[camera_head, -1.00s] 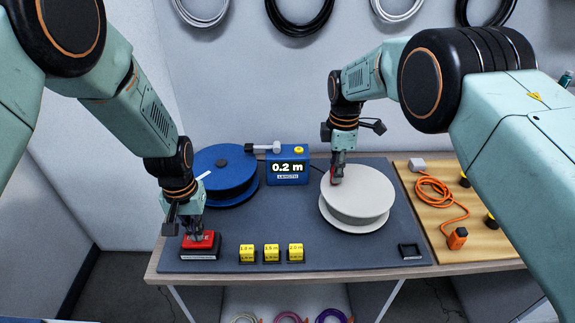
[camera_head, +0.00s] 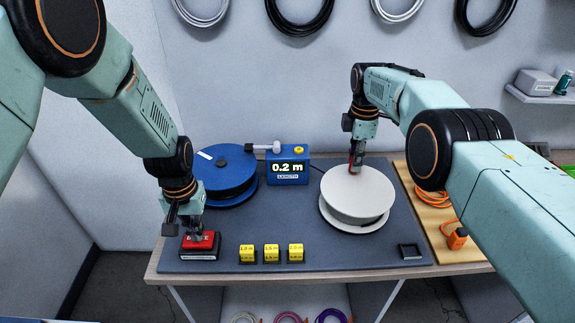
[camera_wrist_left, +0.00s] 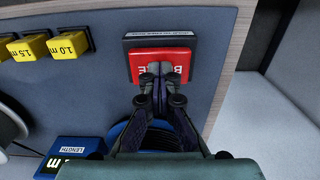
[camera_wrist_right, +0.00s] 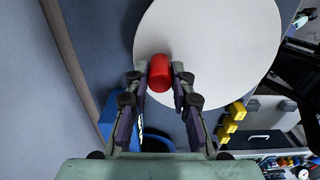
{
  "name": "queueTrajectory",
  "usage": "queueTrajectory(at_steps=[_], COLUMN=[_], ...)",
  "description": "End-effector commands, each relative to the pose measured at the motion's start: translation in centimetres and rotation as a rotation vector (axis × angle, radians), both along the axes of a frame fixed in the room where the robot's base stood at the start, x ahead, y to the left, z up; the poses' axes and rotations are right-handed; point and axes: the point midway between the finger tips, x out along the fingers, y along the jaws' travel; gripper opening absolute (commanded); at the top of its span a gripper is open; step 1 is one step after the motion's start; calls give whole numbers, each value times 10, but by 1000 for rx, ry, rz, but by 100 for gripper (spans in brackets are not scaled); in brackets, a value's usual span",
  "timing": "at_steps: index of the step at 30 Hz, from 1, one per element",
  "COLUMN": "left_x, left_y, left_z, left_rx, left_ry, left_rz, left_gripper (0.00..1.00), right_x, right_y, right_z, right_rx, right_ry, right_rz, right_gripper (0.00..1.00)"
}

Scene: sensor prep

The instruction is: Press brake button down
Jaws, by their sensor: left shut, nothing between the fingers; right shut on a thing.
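The red brake button (camera_head: 207,241) sits on a dark base at the front left of the mat; it also shows in the left wrist view (camera_wrist_left: 180,64). My left gripper (camera_head: 197,235) is shut and empty, pointing down with its fingertips at the button's near part in the left wrist view (camera_wrist_left: 160,72). I cannot tell how far the button is pressed. My right gripper (camera_head: 355,165) is shut on a red cylindrical handle (camera_wrist_right: 159,73) at the far edge of the white spool (camera_head: 350,192). The fingers stand on either side of the handle.
A blue spool (camera_head: 226,185) stands behind the button. The blue length meter (camera_head: 287,171) reads 0.2 m. Several yellow blocks (camera_head: 271,253) stand along the mat's front. A small black square tray (camera_head: 410,251) lies at front right, and a wooden board (camera_head: 480,243) holds an orange cable.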

Motion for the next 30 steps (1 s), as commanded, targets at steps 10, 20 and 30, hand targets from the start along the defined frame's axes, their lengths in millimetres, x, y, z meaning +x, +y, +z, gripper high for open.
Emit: queueTrajectory(at_steps=[10, 20, 30], left_x=[-2, -1, -1], left_y=[0, 0, 0], left_z=[-2, -2, -2], left_rx=[0, 0, 0], left_ry=[4, 3, 3], left_rz=[0, 0, 0], left_gripper=[0, 0, 0], right_x=[-6, -20, -42], right_y=[-26, -45, -58], right_z=[-1, 0, -1], right_rx=[-1, 1, 1], right_ry=[9, 7, 7], right_rz=[-2, -2, -1], right_gripper=[3, 3, 3])
